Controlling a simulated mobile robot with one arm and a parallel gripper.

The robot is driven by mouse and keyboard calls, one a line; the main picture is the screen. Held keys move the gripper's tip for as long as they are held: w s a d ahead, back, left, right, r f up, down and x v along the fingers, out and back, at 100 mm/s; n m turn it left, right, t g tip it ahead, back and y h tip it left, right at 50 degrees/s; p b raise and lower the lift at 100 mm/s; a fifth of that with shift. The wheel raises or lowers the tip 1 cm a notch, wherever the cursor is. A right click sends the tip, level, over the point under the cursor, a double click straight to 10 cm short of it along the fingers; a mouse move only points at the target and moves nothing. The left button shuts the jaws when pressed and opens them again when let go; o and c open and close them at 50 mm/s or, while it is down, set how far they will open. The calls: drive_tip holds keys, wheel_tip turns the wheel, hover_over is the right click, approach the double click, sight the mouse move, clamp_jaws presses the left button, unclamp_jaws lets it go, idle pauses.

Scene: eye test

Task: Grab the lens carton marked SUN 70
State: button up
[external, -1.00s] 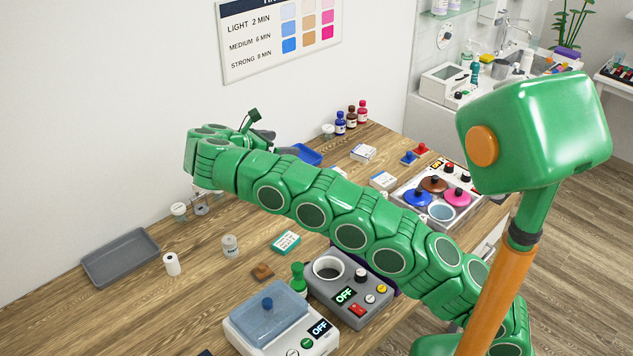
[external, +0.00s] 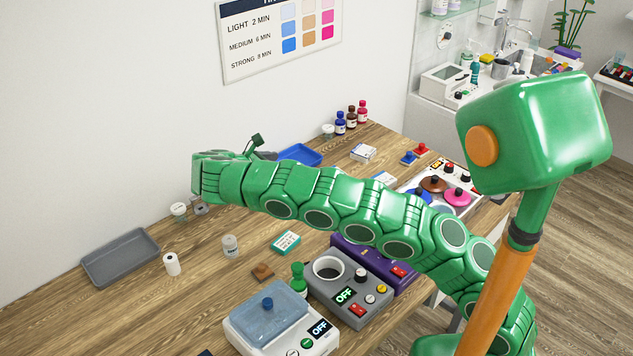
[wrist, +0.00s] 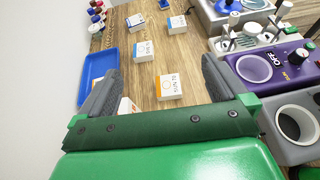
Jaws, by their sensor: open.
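My gripper (wrist: 160,55) is open and empty, with its two grey fingers spread wide. A white carton with an orange band (wrist: 168,88) lies on the wood counter between and below the fingers in the wrist view. Its print is upside down and too small to read surely. Another white carton with some orange (wrist: 127,106) is mostly hidden by the left finger and the palm. Farther off are a blue-marked carton (wrist: 144,50) and another pale carton (wrist: 177,25). In the external view my arm hides the near cartons; a pale carton (external: 363,152) shows at the back.
A blue tray (wrist: 95,70) lies left of the cartons, near the wall. A purple device (wrist: 268,62) and a grey one stand at right. Several bottles (external: 351,118) stand at the back. A grey tray (external: 121,257) lies at the near left.

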wheel_tip(320, 180, down, 16)
drive_tip(key=shift+f, duration=0.15)
drive_tip(key=shift+x, duration=1.3)
drive_tip(key=shift+w+d+f, duration=0.5)
drive_tip(key=shift+w+f, duration=0.05)
drive_tip(key=shift+f, duration=0.2)
drive_tip(key=shift+x, duration=1.7)
drive_tip(key=shift+w+a+f, duration=0.1)
drive_tip(key=shift+a+f, duration=0.05)
drive_tip(key=c, duration=1.1)
